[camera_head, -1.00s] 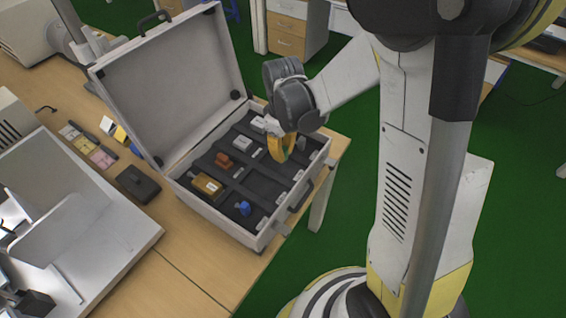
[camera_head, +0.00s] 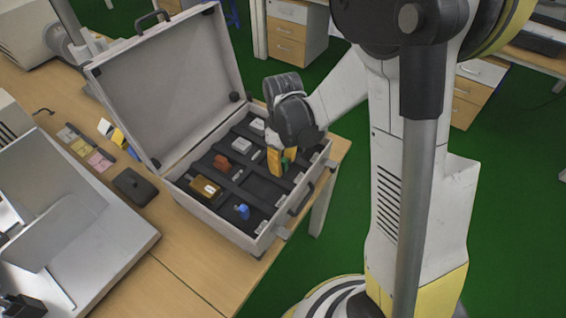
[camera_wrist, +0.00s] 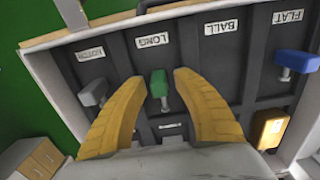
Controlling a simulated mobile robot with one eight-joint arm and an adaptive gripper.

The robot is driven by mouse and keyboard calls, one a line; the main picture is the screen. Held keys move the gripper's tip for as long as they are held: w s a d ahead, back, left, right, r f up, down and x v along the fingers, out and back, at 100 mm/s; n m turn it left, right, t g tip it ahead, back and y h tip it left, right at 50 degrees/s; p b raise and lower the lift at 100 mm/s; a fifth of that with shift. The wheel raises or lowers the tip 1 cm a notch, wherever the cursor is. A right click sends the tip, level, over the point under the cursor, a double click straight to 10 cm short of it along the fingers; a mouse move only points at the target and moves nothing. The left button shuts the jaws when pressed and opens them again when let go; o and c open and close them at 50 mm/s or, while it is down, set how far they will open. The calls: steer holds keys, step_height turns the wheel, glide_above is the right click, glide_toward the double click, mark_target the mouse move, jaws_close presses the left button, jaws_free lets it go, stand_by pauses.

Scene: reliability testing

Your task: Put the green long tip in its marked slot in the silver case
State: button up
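The green long tip (camera_wrist: 158,84) stands in the slot labelled LONG in the silver case, with its silver shaft pointing toward the lower part of the wrist view. A bit of it shows in the head view (camera_head: 291,154). My gripper (camera_wrist: 162,76) is open, its two yellow fingers on either side of the green tip with visible gaps. In the head view my gripper (camera_head: 282,162) is low over the right part of the open silver case (camera_head: 212,211). The LONG label (camera_wrist: 152,40) is readable beyond the tip.
A grey tip (camera_wrist: 93,93) lies in the slot left of LONG. The BALL slot looks empty; a blue tip (camera_wrist: 297,64) is in FLAT. An orange-brown block (camera_head: 205,187) and a red one (camera_head: 222,162) are in the case. The raised lid (camera_head: 165,90) stands behind.

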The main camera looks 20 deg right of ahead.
mark_target(283, 160)
step_height(283, 160, up, 11)
steer(key=p, duration=0.4)
steer(key=shift+r+p, duration=0.1)
steer(key=shift+p, duration=0.25)
steer(key=s+r+m+t, duration=0.7)
steer(key=s+r, duration=0.5)
steer(key=shift+s+r, duration=0.3)
steer(key=shift+s, duration=0.05)
